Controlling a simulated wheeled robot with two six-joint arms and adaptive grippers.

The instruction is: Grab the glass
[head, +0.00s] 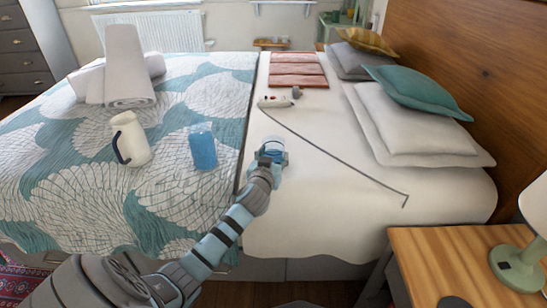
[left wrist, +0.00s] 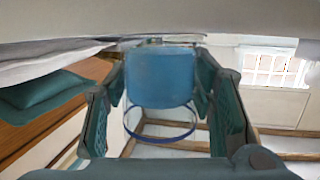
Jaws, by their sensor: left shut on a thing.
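The glass (head: 274,145) is a small see-through tumbler with a blue part. In the left wrist view the glass (left wrist: 158,78) shows its blue body and a clear section ending in a dark blue ring. My left gripper (head: 271,156) is shut on it, with one finger on each side, over the white sheet near the edge of the patterned blanket. Its fingers partly hide the glass in the head view. I cannot tell whether the glass still touches the bed. My right gripper is not in view.
A blue cup (head: 203,149) and a white jug (head: 130,139) stand on the patterned blanket to the left, with rolled towels (head: 127,68) behind. A dark cane (head: 335,158) lies on the sheet to the right. Pillows (head: 415,125) line the headboard. A lamp (head: 520,262) stands on the nightstand (head: 440,250).

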